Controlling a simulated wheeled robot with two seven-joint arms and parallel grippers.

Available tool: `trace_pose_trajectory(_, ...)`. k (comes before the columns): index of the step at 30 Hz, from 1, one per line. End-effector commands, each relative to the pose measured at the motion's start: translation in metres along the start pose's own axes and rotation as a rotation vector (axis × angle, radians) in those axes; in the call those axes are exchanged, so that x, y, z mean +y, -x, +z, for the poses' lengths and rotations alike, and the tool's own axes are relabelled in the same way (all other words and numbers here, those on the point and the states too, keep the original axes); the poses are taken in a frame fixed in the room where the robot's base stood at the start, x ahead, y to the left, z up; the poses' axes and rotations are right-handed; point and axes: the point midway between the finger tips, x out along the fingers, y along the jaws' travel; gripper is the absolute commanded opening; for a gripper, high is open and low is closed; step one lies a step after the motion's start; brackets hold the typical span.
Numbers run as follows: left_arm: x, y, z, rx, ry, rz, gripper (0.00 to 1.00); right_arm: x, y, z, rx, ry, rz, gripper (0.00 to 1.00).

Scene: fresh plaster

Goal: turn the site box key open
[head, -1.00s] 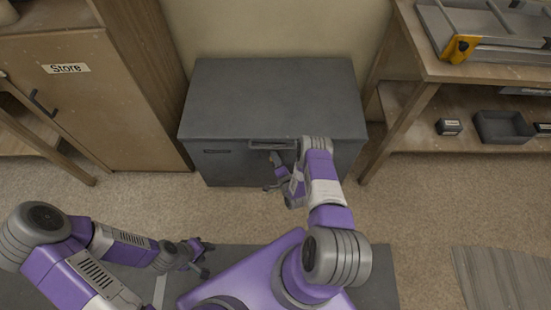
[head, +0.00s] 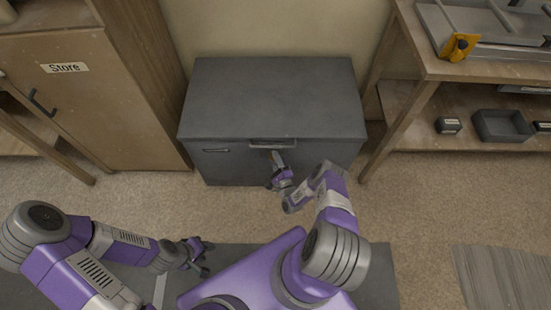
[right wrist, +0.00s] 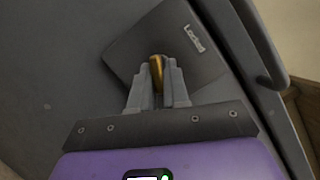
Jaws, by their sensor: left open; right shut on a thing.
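The grey site box (head: 270,95) stands shut against the wall in the head view. In the right wrist view a dark lock plate (right wrist: 128,52) sits on its front, with a small label reading "Locked" (right wrist: 194,39). My right gripper (head: 277,160) is at the upper middle of the box front. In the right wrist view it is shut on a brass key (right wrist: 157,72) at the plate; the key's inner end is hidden. My left gripper (head: 208,258) is open and empty, low on the left, away from the box.
A handle (head: 273,142) juts from the box front just above my right gripper. A wooden cupboard (head: 100,110) marked "Store" stands left. A wooden bench (head: 480,70) with a bin (head: 500,127) on its lower shelf stands right.

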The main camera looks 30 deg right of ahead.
Motion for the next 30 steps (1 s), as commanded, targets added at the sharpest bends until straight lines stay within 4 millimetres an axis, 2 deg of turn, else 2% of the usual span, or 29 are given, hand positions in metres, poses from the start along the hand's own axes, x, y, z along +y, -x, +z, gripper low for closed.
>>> trace_pose_trajectory(20,0.0000,0.0001,0.0000,0.000,0.000,0.000,0.43,0.0025,0.0009,0.0040,-0.008,-0.057,-0.018,0.00)
trace_pose_trajectory(21,0.0001,0.0001,0.0000,0.000,0.000,0.000,0.43,0.0025,0.0009,0.0039,-0.008,-0.057,-0.018,0.21)
trace_pose_trajectory(24,0.0000,0.0001,0.0000,0.000,0.000,0.000,0.43,0.0022,0.0007,0.0031,-0.006,-0.056,-0.018,0.36)
trace_pose_trajectory(30,0.0000,0.0001,0.0000,0.000,0.000,0.000,0.43,0.0014,0.0003,0.0018,-0.004,-0.053,-0.020,0.36)
